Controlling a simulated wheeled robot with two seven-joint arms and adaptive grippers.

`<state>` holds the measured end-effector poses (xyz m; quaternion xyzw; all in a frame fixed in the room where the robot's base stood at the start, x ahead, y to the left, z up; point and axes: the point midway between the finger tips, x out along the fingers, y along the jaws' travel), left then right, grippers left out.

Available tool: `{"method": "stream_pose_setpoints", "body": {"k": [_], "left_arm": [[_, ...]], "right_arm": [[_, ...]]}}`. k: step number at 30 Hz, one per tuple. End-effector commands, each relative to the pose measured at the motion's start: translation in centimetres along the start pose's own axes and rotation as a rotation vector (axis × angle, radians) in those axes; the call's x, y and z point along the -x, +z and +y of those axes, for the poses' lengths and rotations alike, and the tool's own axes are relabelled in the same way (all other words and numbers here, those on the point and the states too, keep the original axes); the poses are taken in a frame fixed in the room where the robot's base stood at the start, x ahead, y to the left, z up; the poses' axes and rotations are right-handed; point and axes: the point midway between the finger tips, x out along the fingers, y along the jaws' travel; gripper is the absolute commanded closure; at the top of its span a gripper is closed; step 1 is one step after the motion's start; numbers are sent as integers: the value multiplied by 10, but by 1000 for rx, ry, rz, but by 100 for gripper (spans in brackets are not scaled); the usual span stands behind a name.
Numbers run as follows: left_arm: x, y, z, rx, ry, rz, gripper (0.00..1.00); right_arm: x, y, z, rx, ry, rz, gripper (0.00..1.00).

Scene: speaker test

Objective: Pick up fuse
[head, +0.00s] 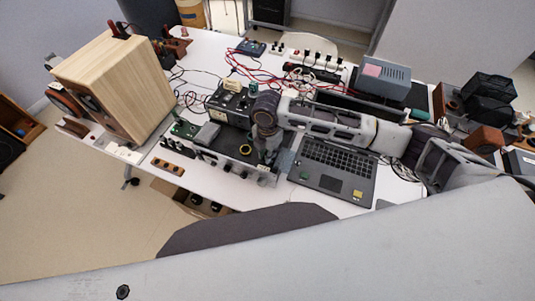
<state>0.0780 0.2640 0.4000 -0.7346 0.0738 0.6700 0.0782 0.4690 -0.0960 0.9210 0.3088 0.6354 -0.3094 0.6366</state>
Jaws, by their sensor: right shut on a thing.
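My right arm reaches in from the right across the laptop. My right gripper (266,158) points down over the black and silver test equipment (228,150) in the middle of the table. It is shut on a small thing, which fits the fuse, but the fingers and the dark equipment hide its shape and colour. No other fuse can be made out at this size. My left gripper is not in view.
An open laptop (335,168) lies right of the gripper, under my forearm. A large wooden speaker (118,85) stands at the left. A grey box (384,80), red cables (262,70) and dark boxes (490,100) crowd the back and right.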

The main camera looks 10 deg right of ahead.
Motion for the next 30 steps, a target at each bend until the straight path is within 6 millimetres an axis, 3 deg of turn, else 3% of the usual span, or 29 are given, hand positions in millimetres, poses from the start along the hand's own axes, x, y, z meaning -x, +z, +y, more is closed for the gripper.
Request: {"method": "stream_pose_setpoints", "body": {"k": [8,22,30], "left_arm": [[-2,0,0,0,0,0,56],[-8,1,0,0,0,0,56],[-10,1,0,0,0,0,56]], "right_arm": [[14,0,1,0,2,0,100],[80,0,1,-1,3,1,100],[99,0,0,-2,0,2,100]]}}
